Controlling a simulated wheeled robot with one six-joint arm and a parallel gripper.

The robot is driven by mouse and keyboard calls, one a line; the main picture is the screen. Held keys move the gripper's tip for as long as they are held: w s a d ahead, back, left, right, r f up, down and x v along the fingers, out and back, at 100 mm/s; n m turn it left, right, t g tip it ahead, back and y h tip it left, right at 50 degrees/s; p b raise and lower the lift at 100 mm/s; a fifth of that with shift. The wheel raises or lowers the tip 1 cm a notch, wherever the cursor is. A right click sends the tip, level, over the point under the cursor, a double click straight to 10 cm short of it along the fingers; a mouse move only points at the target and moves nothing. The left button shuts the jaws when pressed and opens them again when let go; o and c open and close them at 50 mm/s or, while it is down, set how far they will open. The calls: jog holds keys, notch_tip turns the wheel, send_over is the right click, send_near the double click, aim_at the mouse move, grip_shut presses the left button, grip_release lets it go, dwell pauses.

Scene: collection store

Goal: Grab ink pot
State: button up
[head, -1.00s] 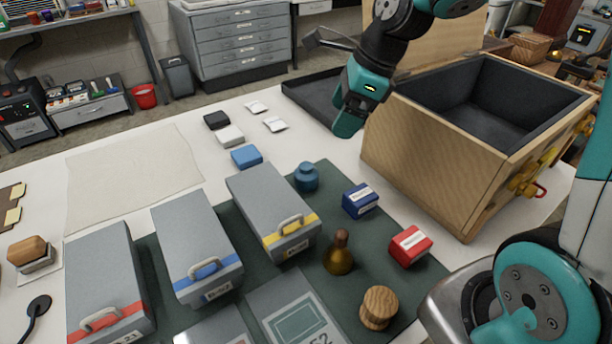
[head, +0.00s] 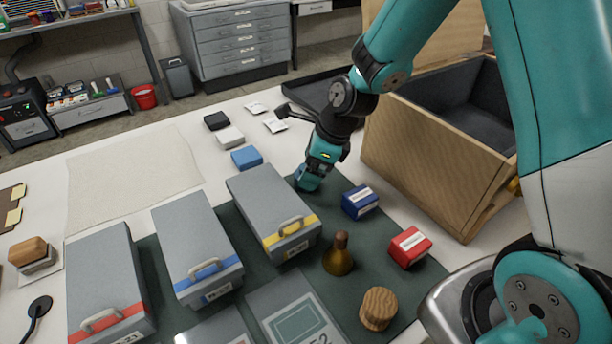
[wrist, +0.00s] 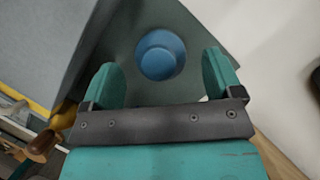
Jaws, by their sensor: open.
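The ink pot (wrist: 160,54) is a small round blue pot, seen from above in the wrist view on the dark green mat (wrist: 121,33). In the head view my gripper covers most or all of it. My gripper (wrist: 163,80) is open, with one teal finger on each side. The pot lies centred between the finger lines, a little beyond the fingertips in the picture. I see no contact. In the head view my gripper (head: 307,182) points down over the pot's place, close to the grey box with the yellow band.
The grey box with the yellow band (head: 262,200) stands close at left. A large wooden crate (head: 430,165) is at right.

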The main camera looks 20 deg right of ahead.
jog(key=shift+x, duration=1.55)
jog(key=shift+r, duration=0.1)
jog(key=c, duration=1.1)
jog(key=shift+o, duration=0.2)
